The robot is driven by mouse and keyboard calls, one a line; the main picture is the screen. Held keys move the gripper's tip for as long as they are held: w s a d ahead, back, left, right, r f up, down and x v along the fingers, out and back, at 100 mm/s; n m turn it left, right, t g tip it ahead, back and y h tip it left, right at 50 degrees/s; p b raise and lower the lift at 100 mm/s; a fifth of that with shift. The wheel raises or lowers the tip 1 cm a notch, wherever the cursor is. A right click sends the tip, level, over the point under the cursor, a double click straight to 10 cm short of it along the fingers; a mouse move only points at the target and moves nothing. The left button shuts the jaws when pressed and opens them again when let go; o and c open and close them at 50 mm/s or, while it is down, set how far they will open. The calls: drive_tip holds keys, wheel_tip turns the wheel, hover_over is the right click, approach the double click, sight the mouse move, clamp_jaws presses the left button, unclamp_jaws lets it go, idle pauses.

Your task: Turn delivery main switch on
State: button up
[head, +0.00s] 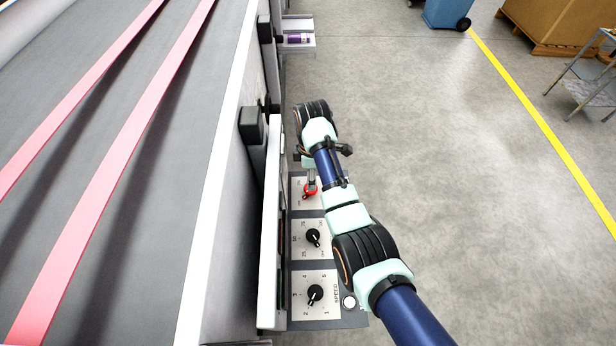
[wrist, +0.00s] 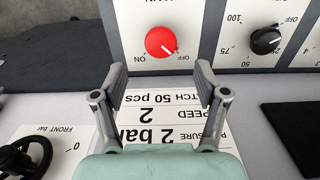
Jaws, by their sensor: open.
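The delivery main switch is a red round knob (wrist: 160,41) on a light panel plate in the wrist view. Its white mark points to the lower right, toward the OFF label; the ON label is at its lower left. In the head view the red knob (head: 310,189) is partly covered by my arm. My gripper (wrist: 160,80) is open and empty, its two fingers spread to either side, with the knob beyond the gap between them. No contact with the knob shows. In the head view my gripper (head: 311,176) is just above the knob, partly hidden.
A printed settings sheet (wrist: 150,120) lies below the panel in the wrist view. The grey floor at right is open.

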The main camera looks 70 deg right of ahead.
wheel_tip(320, 180, down, 7)
drive_tip(key=shift+f+b, duration=0.1)
drive_tip(key=shift+b, duration=0.2)
drive_tip(key=c, duration=1.2)
drive_tip(key=shift+o, duration=0.2)
drive_tip(key=shift+m, duration=0.3)
drive_tip(key=m, duration=0.2)
drive_tip(key=m+p, duration=0.1)
drive_tip(key=shift+r+m, duration=0.2)
drive_tip(key=shift+m, duration=0.2)
drive_tip(key=m+p, duration=0.1)
drive_tip(key=m, duration=0.3)
drive_tip(key=shift+m, duration=0.3)
drive_tip(key=m, duration=0.4)
drive_tip(key=shift+p, duration=0.4)
drive_tip(key=m, duration=0.4)
drive_tip(key=shift+m, duration=0.6)
